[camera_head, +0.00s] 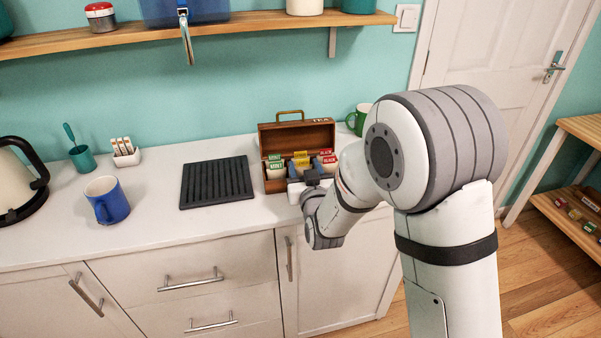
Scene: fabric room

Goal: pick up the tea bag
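A wooden tea box (296,131) stands on the counter with its lid up. Several tea bags with coloured tags sit in it: green ones marked MINT (275,165), yellow ones (301,158) in the middle, and red ones marked BLACK (328,158) at the right. My gripper (311,180) is at the front of the box, low by the tea bags. It hides part of the box's front and contents. Its fingertips are too small and covered to show whether they are open or hold anything.
A dark ribbed mat (217,183) lies left of the box. A blue mug (107,200), a teal cup (82,158), a white holder (125,155) and a kettle (20,180) stand farther left. A green mug (359,119) is behind my arm. A wooden shelf (240,27) hangs above.

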